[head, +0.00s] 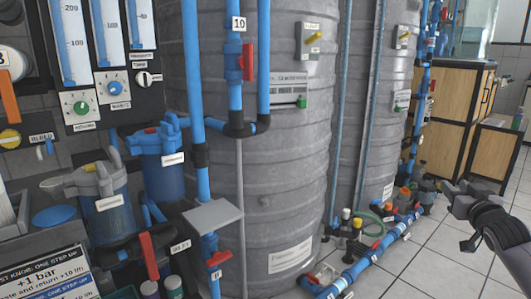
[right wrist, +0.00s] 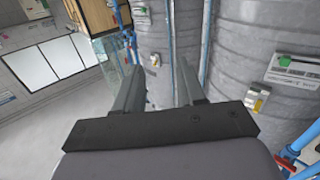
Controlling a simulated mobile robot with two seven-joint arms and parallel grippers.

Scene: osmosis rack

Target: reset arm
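My right arm comes in at the right edge of the head view, and its dark gripper (head: 462,198) is raised over the tiled floor, right of the grey tanks. In the right wrist view the two fingers of the right gripper (right wrist: 158,82) stand apart with a clear gap. Nothing is held between them; a tank and blue pipe show behind the gap. My left gripper is in neither view.
Large grey tanks (head: 285,150) stand in the middle. Blue pipes with red valves (head: 248,62) run in front. A gauge panel (head: 98,60) and filter housings (head: 160,165) are at left. A wooden cabinet (head: 445,110) stands at back right. White floor (head: 440,255) is open at right.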

